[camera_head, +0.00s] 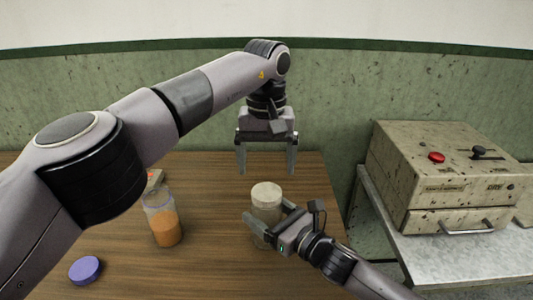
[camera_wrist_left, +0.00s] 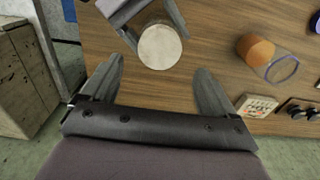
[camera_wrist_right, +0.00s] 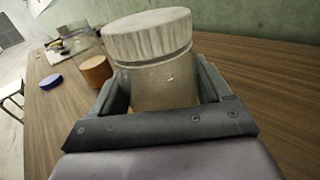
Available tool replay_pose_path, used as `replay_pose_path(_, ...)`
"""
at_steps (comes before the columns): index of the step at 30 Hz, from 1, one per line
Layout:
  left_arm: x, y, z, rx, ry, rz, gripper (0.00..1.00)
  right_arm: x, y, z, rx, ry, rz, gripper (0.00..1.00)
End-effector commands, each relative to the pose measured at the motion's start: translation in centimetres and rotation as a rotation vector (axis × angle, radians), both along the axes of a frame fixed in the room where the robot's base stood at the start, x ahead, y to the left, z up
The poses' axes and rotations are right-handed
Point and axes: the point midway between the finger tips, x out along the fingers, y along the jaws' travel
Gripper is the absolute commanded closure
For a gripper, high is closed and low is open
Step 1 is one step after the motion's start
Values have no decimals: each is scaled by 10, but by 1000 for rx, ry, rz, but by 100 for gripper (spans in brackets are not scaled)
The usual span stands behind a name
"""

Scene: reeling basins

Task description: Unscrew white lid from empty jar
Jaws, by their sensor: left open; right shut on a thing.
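The empty jar (camera_head: 265,212) stands upright on the wooden table with its white lid (camera_head: 267,190) on top. In the right wrist view the jar body (camera_wrist_right: 165,88) is clear and empty, under the ribbed lid (camera_wrist_right: 148,38). My right gripper (camera_head: 265,226) is shut on the jar body, below the lid. My left gripper (camera_head: 267,170) is open and empty, pointing down above and behind the jar. In the left wrist view the lid (camera_wrist_left: 160,47) lies beyond the open fingertips of my left gripper (camera_wrist_left: 158,75), not between them.
A jar with orange contents (camera_head: 163,217) stands open to the left, and a purple lid (camera_head: 85,269) lies on the table near it. A worn beige machine (camera_head: 440,175) with a red button stands on a metal table at right. The wooden table (camera_head: 317,180) is bare right of the jar.

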Motion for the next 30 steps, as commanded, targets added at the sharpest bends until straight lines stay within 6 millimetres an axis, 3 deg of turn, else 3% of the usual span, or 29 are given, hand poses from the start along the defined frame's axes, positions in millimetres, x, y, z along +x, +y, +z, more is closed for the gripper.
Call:
replay_pose_path(6, -1, 0, -36, 0, 4, 1, 12, 0, 0, 0, -1, 1, 0, 100)
replay_pose_path(12, 0, 0, -58, 0, 1, 3, 12, 0, 0, 0, -1, 1, 0, 100)
replay_pose_path(23, 0, 0, -65, -1, 0, 3, 12, 0, 0, 0, -1, 1, 0, 100)
replay_pose_path(24, 0, 0, -64, -1, 0, 3, 18, 0, 0, 0, -1, 1, 0, 100)
replay_pose_path(29, 0, 0, -64, -1, 0, 3, 69, 0, 0, 0, -1, 1, 0, 100)
replay_pose_path(30, 0, 0, -64, -1, 0, 3, 70, 0, 0, 0, -1, 1, 0, 100)
